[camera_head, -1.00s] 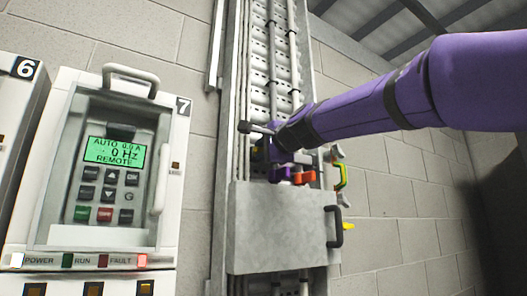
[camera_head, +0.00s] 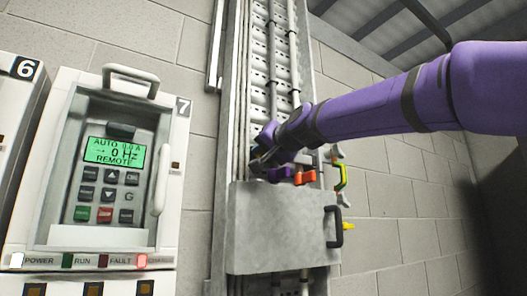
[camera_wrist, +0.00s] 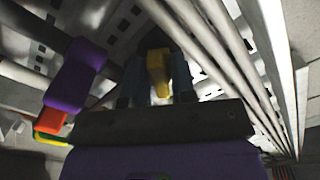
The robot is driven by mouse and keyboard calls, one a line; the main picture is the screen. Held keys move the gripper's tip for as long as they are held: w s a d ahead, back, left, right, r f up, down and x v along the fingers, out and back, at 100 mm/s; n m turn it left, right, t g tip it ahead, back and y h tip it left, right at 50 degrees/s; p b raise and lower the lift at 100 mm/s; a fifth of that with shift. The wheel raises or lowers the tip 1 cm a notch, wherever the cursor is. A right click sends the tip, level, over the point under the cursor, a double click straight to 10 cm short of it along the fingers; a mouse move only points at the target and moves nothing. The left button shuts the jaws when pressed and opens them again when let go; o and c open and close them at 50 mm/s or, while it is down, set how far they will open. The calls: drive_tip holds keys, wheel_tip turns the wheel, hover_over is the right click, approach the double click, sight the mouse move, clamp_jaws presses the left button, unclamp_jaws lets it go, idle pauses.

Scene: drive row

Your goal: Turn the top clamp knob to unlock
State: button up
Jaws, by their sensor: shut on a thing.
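A yellow knob (camera_wrist: 158,72) sits between the two dark fingers of my gripper in the wrist view, in front of the cable rack. My gripper (camera_wrist: 158,88) is shut on it. In the head view my gripper (camera_head: 261,162) is at the rack, just above the grey box, and the yellow knob cannot be made out there. A purple knob (camera_head: 282,173) is just right of the gripper; it also shows at left in the wrist view (camera_wrist: 76,76). An orange knob (camera_head: 305,177) lies beyond the purple one. The clamp behind the yellow knob is mostly hidden.
A grey metal box (camera_head: 275,225) with a black handle (camera_head: 333,227) is below the gripper. Vertical pipes (camera_head: 272,50) run up the rack.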

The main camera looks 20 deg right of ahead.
drive_tip(key=n, duration=0.6)
drive_tip(key=shift+f+n, duration=0.1)
drive_tip(key=shift+n, duration=0.2)
idle(0.5)
drive_tip(key=o, duration=0.7)
drive_tip(key=shift+s, duration=0.15)
drive_tip(key=s, duration=0.3)
drive_tip(key=s+d, duration=0.1)
drive_tip(key=s, duration=0.3)
drive_tip(key=s+d, duration=0.1)
drive_tip(key=s, duration=0.2)
drive_tip(key=shift+s, duration=0.2)
